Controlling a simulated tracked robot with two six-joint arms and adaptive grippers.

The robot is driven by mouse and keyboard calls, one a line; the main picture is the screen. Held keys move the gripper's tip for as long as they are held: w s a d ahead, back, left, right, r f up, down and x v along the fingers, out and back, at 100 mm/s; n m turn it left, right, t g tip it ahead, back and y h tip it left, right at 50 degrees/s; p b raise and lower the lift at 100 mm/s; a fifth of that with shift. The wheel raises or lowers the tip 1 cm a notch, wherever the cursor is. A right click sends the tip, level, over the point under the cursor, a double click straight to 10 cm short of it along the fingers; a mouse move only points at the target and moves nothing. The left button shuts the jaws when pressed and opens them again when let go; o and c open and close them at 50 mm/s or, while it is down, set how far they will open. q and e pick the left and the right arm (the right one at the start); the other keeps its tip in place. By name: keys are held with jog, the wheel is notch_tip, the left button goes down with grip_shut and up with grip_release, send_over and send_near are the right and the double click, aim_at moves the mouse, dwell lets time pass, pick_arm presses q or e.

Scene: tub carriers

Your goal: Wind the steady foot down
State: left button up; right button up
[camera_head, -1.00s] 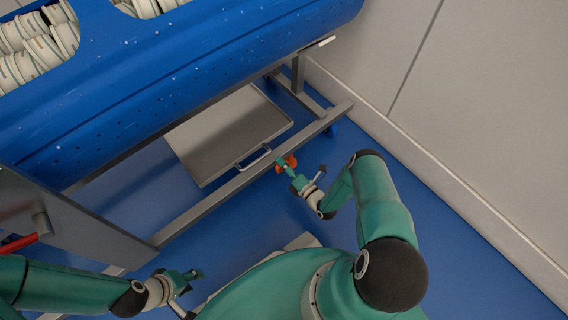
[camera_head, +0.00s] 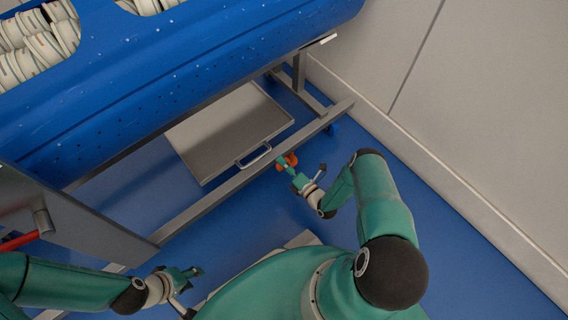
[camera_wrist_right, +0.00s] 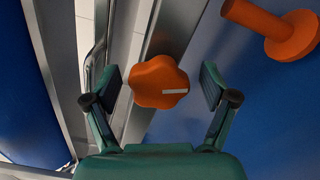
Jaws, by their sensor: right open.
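An orange lobed knob (camera_wrist_right: 158,82) with a pale mark on its face sits between the fingers of my right gripper (camera_wrist_right: 162,88). A gap shows on each side of the knob, and the gripper is open. In the head view the orange knob (camera_head: 291,159) is small and partly hidden by my right gripper (camera_head: 284,166), beside the carrier's lower rail. An orange pin with a wide round end (camera_wrist_right: 272,28) is at the upper right of the wrist view. My left gripper (camera_head: 194,273) is near the bottom left, away from the knob; its fingers are too small to judge.
The carrier's steel lower rail (camera_head: 225,187) runs beside the knob. A grey tray with a handle (camera_head: 215,130) lies behind it, under the blue tub (camera_head: 170,75). A red lever (camera_head: 18,242) is at the left. Blue floor is clear toward the pale wall (camera_head: 480,130).

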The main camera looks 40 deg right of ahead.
jog(key=s, duration=1.1)
jog(key=shift+s+d, duration=0.4)
jog(key=shift+d, duration=0.05)
